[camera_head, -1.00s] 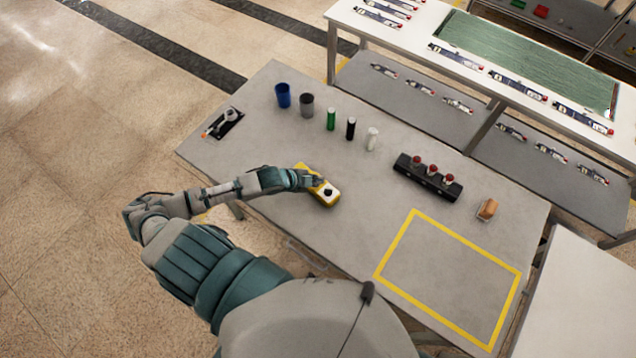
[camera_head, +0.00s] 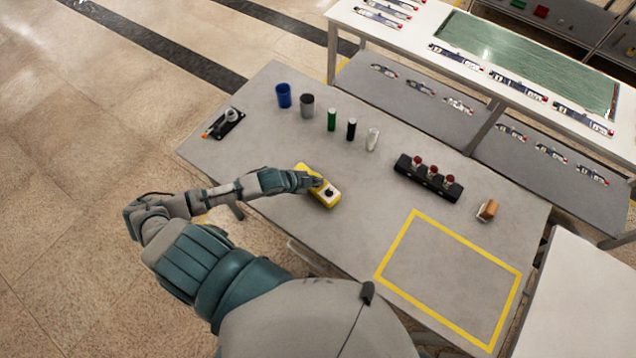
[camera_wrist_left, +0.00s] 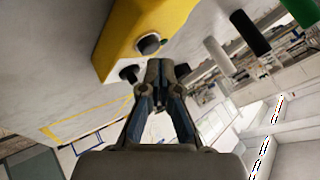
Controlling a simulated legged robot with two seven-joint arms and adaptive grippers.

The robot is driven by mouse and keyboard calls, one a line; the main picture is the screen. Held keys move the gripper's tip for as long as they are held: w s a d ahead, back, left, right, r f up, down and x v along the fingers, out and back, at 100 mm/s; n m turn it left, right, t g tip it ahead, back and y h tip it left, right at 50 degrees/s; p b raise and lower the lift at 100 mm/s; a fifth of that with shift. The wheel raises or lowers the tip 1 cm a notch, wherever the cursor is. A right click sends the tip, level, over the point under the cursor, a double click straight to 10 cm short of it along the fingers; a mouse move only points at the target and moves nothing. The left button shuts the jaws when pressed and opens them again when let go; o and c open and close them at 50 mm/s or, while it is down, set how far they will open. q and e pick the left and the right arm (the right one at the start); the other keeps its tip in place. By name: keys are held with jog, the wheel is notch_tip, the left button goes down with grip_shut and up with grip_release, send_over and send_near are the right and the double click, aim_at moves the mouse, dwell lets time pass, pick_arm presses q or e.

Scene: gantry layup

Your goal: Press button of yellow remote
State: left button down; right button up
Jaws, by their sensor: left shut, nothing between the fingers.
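The yellow remote (camera_head: 327,197) lies on the grey table, with a pale top face and a dark round button (camera_head: 328,191). It also shows in the left wrist view (camera_wrist_left: 125,30), with a dark round button (camera_wrist_left: 148,44) on its face and a second dark knob (camera_wrist_left: 129,74) beside it. My left gripper (camera_head: 318,182) is shut and empty, with its fingertips (camera_wrist_left: 160,68) close to the remote's buttons. I cannot tell whether the fingertips touch a button. My right gripper is not in view.
The grey table (camera_head: 300,240) also holds a blue cup (camera_head: 283,95), a grey cup (camera_head: 307,106), three small cylinders (camera_head: 351,128), a black block with red knobs (camera_head: 428,178) and a brown-orange item (camera_head: 488,210). A yellow-taped rectangle (camera_head: 396,246) at the right is empty.

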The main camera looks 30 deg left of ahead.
pick_arm(q)
jog(key=shift+a+f, duration=0.1)
jog(key=shift+a, duration=0.45)
jog(key=shift+a+f, duration=0.15)
jog(key=shift+a, duration=0.1)
jog(key=shift+d, duration=0.1)
jog(key=shift+d+f, duration=0.1)
jog(key=shift+d, duration=0.35)
jog(key=shift+a+r+p, duration=0.45)
jog(key=shift+a+p, duration=0.1)
jog(key=shift+p, duration=0.1)
jog(key=shift+r, duration=0.1)
jog(key=shift+d+r, duration=0.1)
jog(key=shift+d, duration=0.05)
jog(key=shift+r+p, duration=0.25)
jog(key=shift+p, duration=0.15)
notch_tip(320, 180, up, 6)
jog(key=p, duration=0.6)
jog(key=shift+f, duration=0.25)
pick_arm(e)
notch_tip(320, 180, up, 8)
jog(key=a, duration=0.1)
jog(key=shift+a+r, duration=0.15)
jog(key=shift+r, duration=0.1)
